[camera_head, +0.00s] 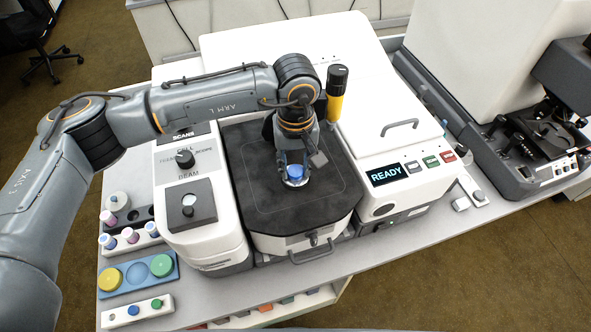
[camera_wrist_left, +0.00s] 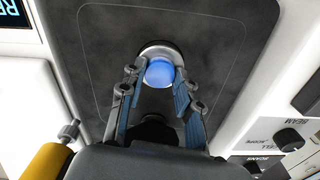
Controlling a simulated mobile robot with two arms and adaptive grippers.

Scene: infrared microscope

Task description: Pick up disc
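The blue disc (camera_head: 295,171) sits in a round silver holder on the dark top of the instrument's middle compartment (camera_head: 262,205). In the left wrist view the blue disc (camera_wrist_left: 160,72) lies between the fingertips, with the silver holder's rim (camera_wrist_left: 157,47) showing beyond it. My left gripper (camera_head: 299,167) reaches down over the compartment at the disc. Its fingers (camera_wrist_left: 158,80) are spread, one on either side of the disc; I cannot tell whether they touch it. My right gripper is in neither view.
A blue tray (camera_head: 138,287) at the left holds a yellow disc (camera_head: 109,279) and a green disc (camera_head: 162,265), with an empty round recess between them. Racks with small vials stand nearby. A black-and-yellow cylinder (camera_head: 336,92) rises behind the gripper. A READY display (camera_head: 386,175) is at right.

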